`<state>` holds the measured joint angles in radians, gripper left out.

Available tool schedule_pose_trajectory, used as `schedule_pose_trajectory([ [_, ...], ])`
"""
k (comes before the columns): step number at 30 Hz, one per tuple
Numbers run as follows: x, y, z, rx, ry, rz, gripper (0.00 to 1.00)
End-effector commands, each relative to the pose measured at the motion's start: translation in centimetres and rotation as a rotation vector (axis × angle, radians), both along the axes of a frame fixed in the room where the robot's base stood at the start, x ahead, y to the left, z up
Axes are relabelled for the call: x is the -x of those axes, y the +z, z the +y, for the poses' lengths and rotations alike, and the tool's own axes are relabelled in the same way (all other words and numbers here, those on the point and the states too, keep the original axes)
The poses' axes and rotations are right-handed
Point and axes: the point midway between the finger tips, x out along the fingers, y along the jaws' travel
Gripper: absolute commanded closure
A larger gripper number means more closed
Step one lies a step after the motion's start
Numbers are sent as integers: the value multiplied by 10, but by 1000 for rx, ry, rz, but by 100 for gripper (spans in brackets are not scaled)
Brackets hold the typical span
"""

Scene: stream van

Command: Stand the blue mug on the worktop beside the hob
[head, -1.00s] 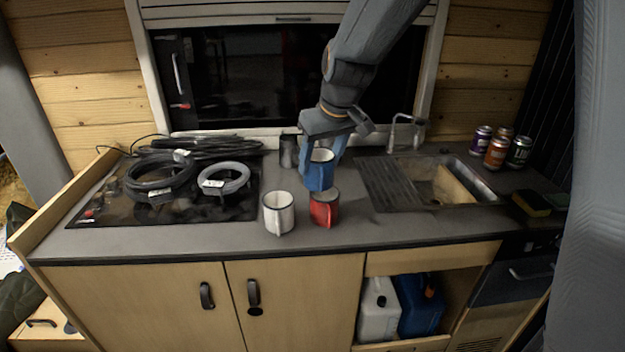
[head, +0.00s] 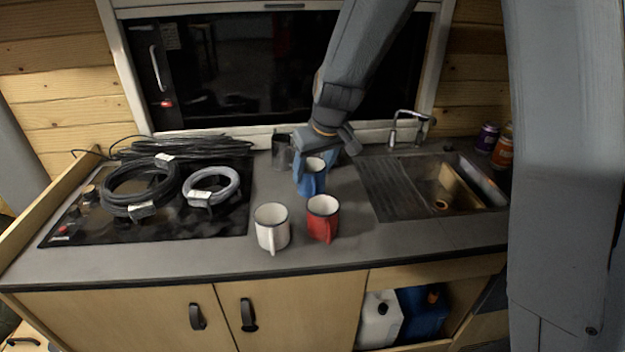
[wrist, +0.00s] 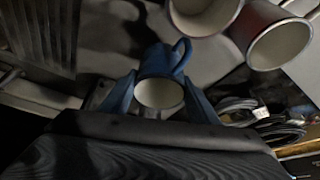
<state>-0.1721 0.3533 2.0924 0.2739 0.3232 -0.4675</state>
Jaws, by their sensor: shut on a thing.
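The blue mug (head: 312,180) is upright at the worktop (head: 345,240), between the hob and the sink, behind the red mug. My gripper (head: 311,165) is above it with its fingers shut on the mug. In the wrist view the blue mug (wrist: 160,80) sits between my two blue fingers (wrist: 160,98), its handle pointing away from my gripper. The black hob (head: 215,225) is to the left, with cables lying on it. Whether the mug's base touches the worktop is hard to tell.
A white mug (head: 272,228) and a red mug (head: 322,219) stand just in front. A dark grey cup (head: 282,152) stands behind left. The sink (head: 470,185) with its ribbed drainer (head: 392,190) is to the right. Coiled cables (head: 140,186) cover much of the hob.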

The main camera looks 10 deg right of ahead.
Motion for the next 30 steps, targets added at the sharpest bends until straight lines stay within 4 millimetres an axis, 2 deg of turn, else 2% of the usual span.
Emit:
schedule_pose_trajectory([
  [3,1,-18,0,1,-1,4,78],
  [7,0,-32,0,0,0,1,78],
  [21,-1,-39,0,0,0,-1,78],
  [22,0,-38,0,1,0,0,40],
  [24,0,-38,0,1,0,0,28],
  [30,0,-38,0,1,0,0,27],
])
